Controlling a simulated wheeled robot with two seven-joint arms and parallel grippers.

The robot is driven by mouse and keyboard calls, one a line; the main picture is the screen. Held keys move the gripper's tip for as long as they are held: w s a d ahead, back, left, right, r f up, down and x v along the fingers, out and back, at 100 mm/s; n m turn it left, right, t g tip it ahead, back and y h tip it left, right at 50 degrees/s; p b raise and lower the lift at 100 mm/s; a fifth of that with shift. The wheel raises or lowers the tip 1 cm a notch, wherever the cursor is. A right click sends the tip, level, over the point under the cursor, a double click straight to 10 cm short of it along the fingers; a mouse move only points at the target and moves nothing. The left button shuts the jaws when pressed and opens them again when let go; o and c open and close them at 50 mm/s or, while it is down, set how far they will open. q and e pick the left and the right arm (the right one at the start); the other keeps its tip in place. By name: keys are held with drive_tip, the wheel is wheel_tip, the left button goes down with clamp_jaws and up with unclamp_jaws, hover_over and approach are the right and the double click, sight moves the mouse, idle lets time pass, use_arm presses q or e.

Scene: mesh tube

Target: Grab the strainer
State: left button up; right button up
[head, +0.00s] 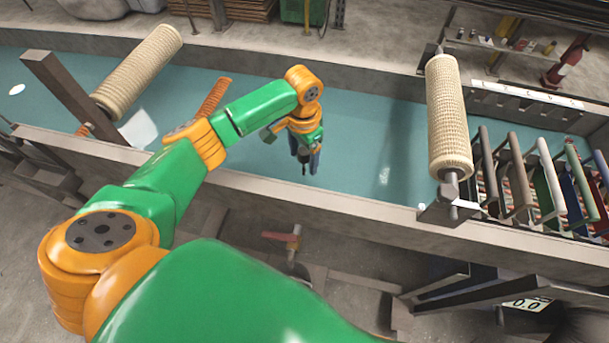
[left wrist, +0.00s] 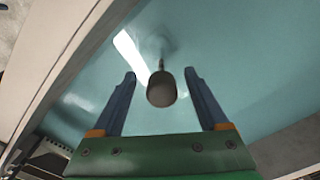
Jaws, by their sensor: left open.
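My left gripper (head: 305,168) reaches down over the blue-green water of the long trough, fingers pointing downward. In the left wrist view its two blue fingers (left wrist: 160,73) stand apart, open and empty. A rounded grey-brown end on a thin stem (left wrist: 161,90) appears between them in that view; it may be the strainer's handle, but I cannot be sure. Whether the fingers touch it is unclear, though gaps show on both sides. In the head view the gripper hides this thing almost wholly. My right gripper is not in view.
The trough's near wall (head: 330,208) runs below the gripper. A cream ribbed roller (head: 447,118) stands at the right and another (head: 140,72) at the upper left. A rack with several coloured bars (head: 548,175) fills the right end. Open water lies right of the gripper.

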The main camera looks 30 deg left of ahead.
sight(304, 175)
use_arm(q)
drive_tip(key=f, duration=0.2)
drive_tip(key=shift+w+f, duration=0.3)
drive_tip(key=shift+w, duration=0.05)
drive_tip(key=shift+s+r, duration=0.1)
drive_tip(key=shift+s, duration=0.05)
drive_tip(key=c, duration=0.7)
clamp_jaws()
